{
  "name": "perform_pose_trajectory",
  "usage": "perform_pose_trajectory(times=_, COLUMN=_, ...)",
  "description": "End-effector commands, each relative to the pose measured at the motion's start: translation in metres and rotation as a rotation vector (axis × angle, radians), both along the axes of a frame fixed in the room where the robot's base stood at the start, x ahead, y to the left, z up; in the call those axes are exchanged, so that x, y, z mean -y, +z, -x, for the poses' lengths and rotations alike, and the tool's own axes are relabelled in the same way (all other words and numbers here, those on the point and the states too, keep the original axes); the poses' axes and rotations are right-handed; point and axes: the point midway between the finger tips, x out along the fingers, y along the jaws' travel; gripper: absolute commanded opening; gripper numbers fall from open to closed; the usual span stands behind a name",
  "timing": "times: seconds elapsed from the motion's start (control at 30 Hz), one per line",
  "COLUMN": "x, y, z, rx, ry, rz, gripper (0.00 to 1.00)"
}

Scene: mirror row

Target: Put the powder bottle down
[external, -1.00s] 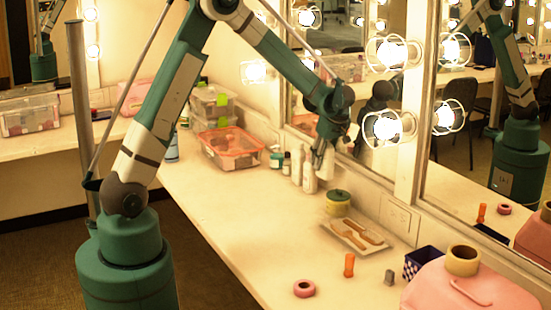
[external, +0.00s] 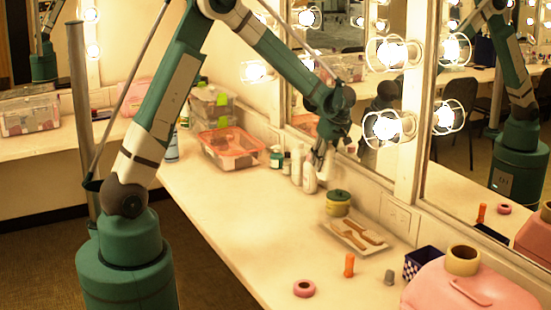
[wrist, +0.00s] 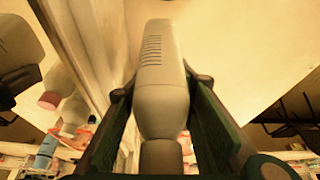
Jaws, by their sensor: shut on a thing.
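The powder bottle (external: 309,180) is pale and narrow-necked, and it is in my gripper (external: 321,154) near the back of the counter, by the mirror. In the wrist view the bottle (wrist: 163,85) lies between the two green fingers of my gripper (wrist: 160,92), which are shut on its sides. Fine dark lines mark its upper side. In the external view it looks upright and low over the counter (external: 225,205). I cannot tell whether its base touches the counter.
Another white bottle (external: 297,164) and a teal jar (external: 276,159) stand close at left. The mirror (external: 365,155) is close behind.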

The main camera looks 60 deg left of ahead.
Motion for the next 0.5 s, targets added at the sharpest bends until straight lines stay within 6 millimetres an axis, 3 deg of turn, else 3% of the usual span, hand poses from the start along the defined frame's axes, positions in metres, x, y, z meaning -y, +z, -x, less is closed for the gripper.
perform_pose_trajectory(times=0.5, x=0.106, y=0.014, z=0.062, rx=-0.002, ry=-0.091, rz=0.000, gripper=0.09)
